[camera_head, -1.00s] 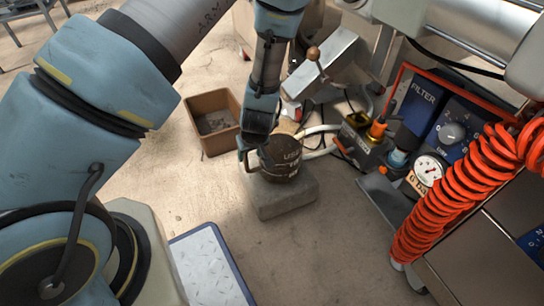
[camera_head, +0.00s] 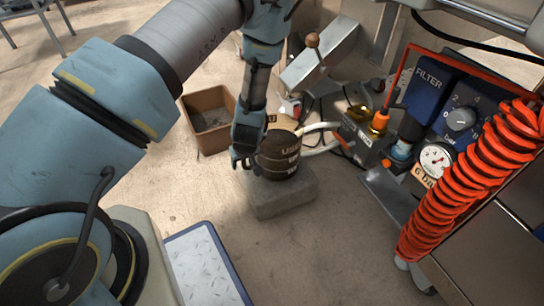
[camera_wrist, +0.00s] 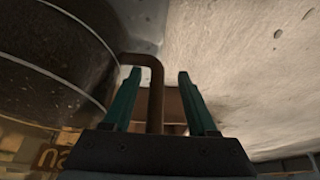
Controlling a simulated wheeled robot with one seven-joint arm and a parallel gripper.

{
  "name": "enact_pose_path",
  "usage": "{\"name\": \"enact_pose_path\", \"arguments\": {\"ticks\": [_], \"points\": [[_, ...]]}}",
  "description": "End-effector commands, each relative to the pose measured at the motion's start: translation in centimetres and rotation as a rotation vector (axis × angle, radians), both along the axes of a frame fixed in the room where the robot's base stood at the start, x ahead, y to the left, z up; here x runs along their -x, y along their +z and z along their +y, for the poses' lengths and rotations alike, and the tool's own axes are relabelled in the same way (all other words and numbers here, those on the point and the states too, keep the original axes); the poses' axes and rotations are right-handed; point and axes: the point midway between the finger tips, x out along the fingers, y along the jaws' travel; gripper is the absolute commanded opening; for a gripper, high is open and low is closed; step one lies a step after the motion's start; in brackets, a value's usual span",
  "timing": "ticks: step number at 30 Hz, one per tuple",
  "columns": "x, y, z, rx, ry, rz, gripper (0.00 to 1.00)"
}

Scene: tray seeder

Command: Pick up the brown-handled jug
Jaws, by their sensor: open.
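The jug (camera_head: 280,155) is dark and rounded with pale bands and lettering. It stands upright on a grey block (camera_head: 283,201). My gripper (camera_head: 242,160) is at the jug's left side, over its handle, and hides the handle in the head view. In the wrist view the jug's banded body (camera_wrist: 50,70) fills the left side. Its brown handle (camera_wrist: 156,98) bends out from the body and runs down between the two green fingers. My gripper (camera_wrist: 157,74) is open, with a finger on each side of the handle and gaps showing.
A brown bin (camera_head: 208,118) is on the floor behind and left. A pale hose (camera_head: 322,128) and a brass-fitted device (camera_head: 362,128) are close on the jug's right. An orange coiled hose (camera_head: 470,170) hangs at the right. Floor in front of the block is clear.

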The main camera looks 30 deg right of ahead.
Motion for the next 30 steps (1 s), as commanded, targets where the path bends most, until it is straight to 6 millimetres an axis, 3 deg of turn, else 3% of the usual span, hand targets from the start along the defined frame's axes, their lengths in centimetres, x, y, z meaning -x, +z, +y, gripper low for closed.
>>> {"name": "enact_pose_path", "arguments": {"ticks": [3, 19, 30], "points": [[0.02, 0.11, -0.01, 0.000, 0.000, 0.000, 0.58], [0.05, 0.07, 0.12, -0.002, 0.001, 0.001, 0.00], [0.09, 0.01, 0.20, -0.004, 0.001, 0.002, 0.00]]}}
